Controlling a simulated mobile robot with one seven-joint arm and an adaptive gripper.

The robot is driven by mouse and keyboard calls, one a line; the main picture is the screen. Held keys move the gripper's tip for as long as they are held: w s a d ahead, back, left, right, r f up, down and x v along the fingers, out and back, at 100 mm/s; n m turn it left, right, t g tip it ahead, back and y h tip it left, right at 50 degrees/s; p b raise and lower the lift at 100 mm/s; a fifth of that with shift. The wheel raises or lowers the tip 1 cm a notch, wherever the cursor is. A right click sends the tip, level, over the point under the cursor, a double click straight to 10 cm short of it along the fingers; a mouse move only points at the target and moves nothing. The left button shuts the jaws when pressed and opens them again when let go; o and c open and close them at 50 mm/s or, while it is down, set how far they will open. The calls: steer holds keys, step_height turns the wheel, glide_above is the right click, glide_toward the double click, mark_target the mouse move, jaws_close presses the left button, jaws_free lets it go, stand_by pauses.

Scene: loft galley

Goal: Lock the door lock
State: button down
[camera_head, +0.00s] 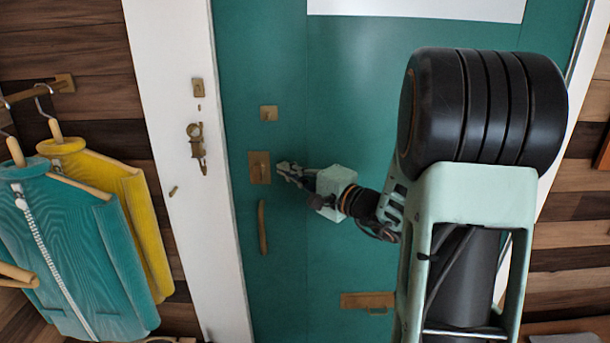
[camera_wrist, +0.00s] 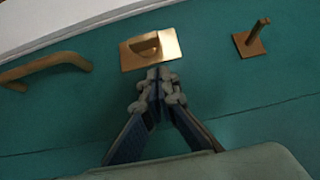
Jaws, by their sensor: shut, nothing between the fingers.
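The door (camera_head: 330,240) is teal green and stands next to a white frame. On it is a brass lock plate (camera_head: 259,167) with a raised turn piece. In the wrist view the lock plate (camera_wrist: 130,60) shows a half-round thumb turn (camera_wrist: 146,45) standing out from it. My gripper (camera_head: 283,168) is just right of the plate in the head view. In the wrist view my gripper (camera_wrist: 160,76) has its fingertips together and empty, at the plate's lower edge. I cannot tell whether they touch it.
A bar handle (camera_head: 262,227) is below the plate, also in the wrist view (camera_wrist: 50,64). A small square plate (camera_head: 268,113) is above; its peg (camera_wrist: 257,30) sticks out. Brass fittings (camera_head: 196,140) are on the white frame (camera_head: 175,80). Jackets (camera_head: 75,250) hang left.

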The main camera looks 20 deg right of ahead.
mark_target(261, 165)
steer(key=shift+w+a, duration=0.2)
steer(key=shift+a, duration=0.65)
steer(key=shift+w+a, duration=0.2)
steer(key=shift+a, duration=0.65)
steer(key=shift+d+r, duration=0.1)
